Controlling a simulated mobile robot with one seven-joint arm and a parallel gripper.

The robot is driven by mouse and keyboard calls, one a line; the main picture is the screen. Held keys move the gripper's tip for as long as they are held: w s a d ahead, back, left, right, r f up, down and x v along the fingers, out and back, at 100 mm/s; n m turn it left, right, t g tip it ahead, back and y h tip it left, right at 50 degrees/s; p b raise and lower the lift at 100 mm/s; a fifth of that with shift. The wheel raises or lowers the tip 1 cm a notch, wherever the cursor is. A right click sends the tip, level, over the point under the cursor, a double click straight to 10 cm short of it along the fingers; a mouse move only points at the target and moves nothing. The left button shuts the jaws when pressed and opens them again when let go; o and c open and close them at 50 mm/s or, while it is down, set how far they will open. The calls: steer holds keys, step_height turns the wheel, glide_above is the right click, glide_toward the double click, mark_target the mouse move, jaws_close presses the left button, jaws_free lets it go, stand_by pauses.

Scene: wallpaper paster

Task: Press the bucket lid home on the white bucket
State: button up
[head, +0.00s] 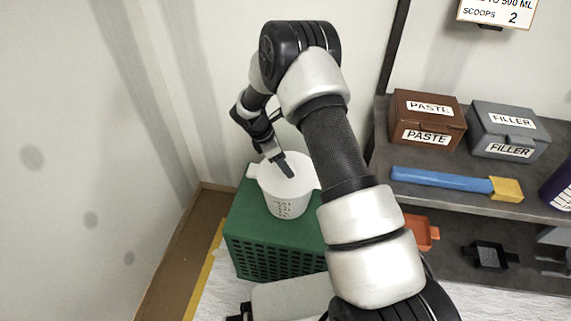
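The white bucket (289,207) stands upright on a green crate (247,226) in the middle of the head view. A white, flat surface that looks like the bucket lid (302,178) covers its top. I cannot tell whether it sits flush all round. My gripper (287,170) points down at the top of the bucket, with its dark fingertip at or just above the lid surface. The fingers look close together, but the view does not show clearly whether they are open or shut. My arm hides part of the bucket's right side.
A grey shelf (450,195) at the right holds a brown paste box (428,117), a grey filler box (508,130) and a blue tool with a yellow end (445,180). Orange and black trays sit on the lower level. Walls stand close behind and left of the crate.

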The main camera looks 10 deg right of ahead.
steer(key=p+v, duration=0.2)
steer(key=v, duration=1.3)
steer(key=shift+r, duration=0.35)
steer(key=s+d+r+m+t+y, duration=0.1)
steer(key=s+d+r+m, duration=0.2)
steer(key=r, duration=0.4)
steer(key=s+d+r+m, duration=0.1)
steer(key=s+r+m, duration=0.2)
steer(key=s+r, duration=0.3)
steer(key=s+d+r+m+t+y, duration=0.1)
steer(key=s+d+r+m, duration=0.15)
steer(key=r, duration=0.55)
steer(key=s+r+m+t+y, duration=0.1)
steer(key=s+r+m+t, duration=0.15)
steer(key=s+m, duration=0.55)
steer(key=s+r+m+t+y, duration=0.1)
steer(key=s+r+m+y, duration=0.15)
steer(key=s, duration=0.95)
step_height(320, 180, up, 16)
steer(key=p, duration=1.7)
steer(key=shift+w+d+m+h, duration=0.2)
steer(key=shift+d+m+h, duration=0.1)
steer(key=shift+d+h, duration=0.15)
steer(key=shift+r+g, duration=0.1)
steer(key=shift+g, duration=0.15)
